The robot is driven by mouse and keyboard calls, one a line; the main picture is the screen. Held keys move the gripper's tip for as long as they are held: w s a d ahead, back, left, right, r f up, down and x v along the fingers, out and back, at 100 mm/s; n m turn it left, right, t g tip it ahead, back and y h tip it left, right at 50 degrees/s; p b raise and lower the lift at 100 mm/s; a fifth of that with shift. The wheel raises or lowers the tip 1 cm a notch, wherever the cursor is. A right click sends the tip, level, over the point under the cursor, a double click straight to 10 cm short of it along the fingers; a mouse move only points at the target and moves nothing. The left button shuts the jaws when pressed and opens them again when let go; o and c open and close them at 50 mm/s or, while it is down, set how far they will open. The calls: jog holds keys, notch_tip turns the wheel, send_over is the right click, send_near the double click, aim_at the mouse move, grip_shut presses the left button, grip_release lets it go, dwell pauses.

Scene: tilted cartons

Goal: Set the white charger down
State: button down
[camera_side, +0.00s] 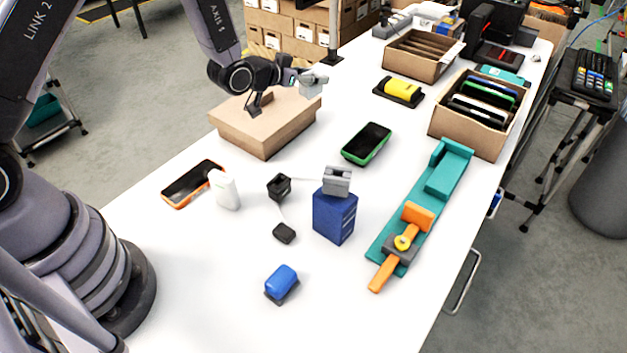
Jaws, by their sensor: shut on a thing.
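My gripper (312,82) is at the end of the arm, raised near the far right corner of a brown carton (252,131). Another white, rounded block (225,190) stands on the table beside an orange-edged phone (192,184), apart from the gripper.
Open cartons (466,135) stand at the far right. The front table area is clear around a blue item (281,282).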

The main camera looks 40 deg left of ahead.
notch_tip(320, 180, up, 4)
jog(key=shift+f, duration=0.25)
jog(key=s+d+m+g+h, duration=0.2)
jog(key=s+d+m+h, duration=0.15)
jog(key=d, duration=0.55)
jog(key=s+d+m+g+h, duration=0.1)
jog(key=s+d+m+h, duration=0.25)
jog(key=d, duration=0.45)
jog(key=s+d+m+g+h, duration=0.4)
jog(key=s+d+m+g, duration=0.5)
jog(key=s+d, duration=0.8)
jog(key=shift+g, duration=0.7)
jog(key=s+f, duration=0.1)
jog(key=f, duration=0.4)
jog(key=a+f, duration=0.1)
jog(key=f, duration=0.5)
jog(key=s+f, duration=0.1)
jog(key=f, duration=0.4)
jog(key=shift+s+a+f, duration=0.2)
jog(key=shift+s+a, duration=0.05)
jog(key=shift+s, duration=0.1)
jog(key=shift+f, duration=2.15)
